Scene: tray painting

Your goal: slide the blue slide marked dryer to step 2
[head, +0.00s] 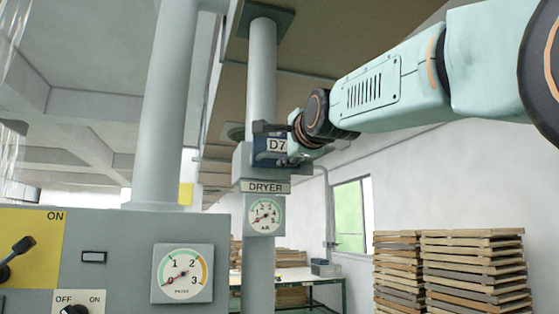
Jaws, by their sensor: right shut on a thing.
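The blue slide (266,159) sits on a grey housing on the vertical pipe, above the plate reading DRYER (265,187). A light tag on it reads D7, partly cut off by my gripper. My right gripper (279,144) reaches in from the right and is shut on the slide, with dark fingers above and beside the tag. Any step marks on the slide are hidden or too small to read. My left gripper is not in view.
A round air gauge (265,215) hangs below the DRYER plate. At lower left stands a grey panel (110,238) with a gauge (183,274), a lever (17,258) and a knob (75,310). Stacked wooden boards (474,272) stand at lower right.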

